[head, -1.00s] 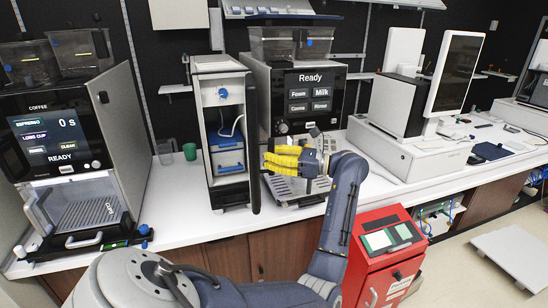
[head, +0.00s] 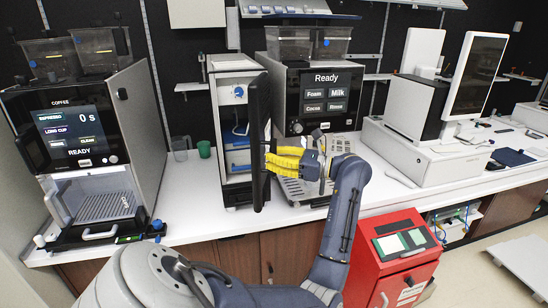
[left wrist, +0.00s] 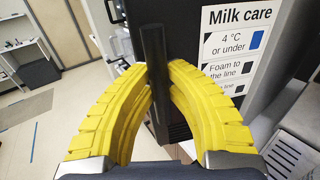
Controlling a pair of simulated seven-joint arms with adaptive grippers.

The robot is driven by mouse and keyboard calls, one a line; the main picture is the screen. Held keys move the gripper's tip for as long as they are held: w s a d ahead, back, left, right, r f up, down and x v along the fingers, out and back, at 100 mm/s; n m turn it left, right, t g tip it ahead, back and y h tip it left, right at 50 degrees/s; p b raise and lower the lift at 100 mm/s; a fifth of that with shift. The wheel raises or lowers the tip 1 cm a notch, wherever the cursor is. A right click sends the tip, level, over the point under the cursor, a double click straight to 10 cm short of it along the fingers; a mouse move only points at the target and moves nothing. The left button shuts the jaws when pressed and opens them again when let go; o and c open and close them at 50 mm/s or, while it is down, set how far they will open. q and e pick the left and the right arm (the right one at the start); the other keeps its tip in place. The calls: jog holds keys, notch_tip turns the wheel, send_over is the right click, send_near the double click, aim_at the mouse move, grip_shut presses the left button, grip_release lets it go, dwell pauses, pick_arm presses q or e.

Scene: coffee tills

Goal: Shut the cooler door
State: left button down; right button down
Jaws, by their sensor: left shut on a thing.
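The milk cooler (head: 237,65) is a narrow white and black cabinet on the counter. Its black door (head: 259,120) stands partly open, jutting toward me from the right side and covering part of the opening. Blue-fronted contents show inside. My left gripper (head: 284,160), with yellow fingers, is at the door's outer right face. In the left wrist view the fingers (left wrist: 156,108) are shut around the upright black handle bar (left wrist: 154,70), beside the "Milk care" label (left wrist: 238,45) on the door. My right gripper is not in view.
A coffee machine (head: 75,140) stands left, with a green cup (head: 203,149) between it and the cooler. The milk frother (head: 325,90) stands close on the right behind my gripper. A till (head: 440,160) is further right. A red cabinet (head: 395,255) stands below the counter front.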

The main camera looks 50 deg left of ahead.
aim_at(261, 158)
pick_arm(q)
jog(key=shift+s+a, duration=0.65)
jog(key=shift+s, duration=0.15)
jog(key=shift+s+a, duration=0.6)
jog(key=shift+s, duration=0.2)
jog(key=c, duration=2.2)
grip_release()
jog(key=shift+s+a, duration=0.3)
jog(key=c, duration=2)
grip_release()
jog(key=o, duration=0.4)
jog(key=shift+w, duration=0.1)
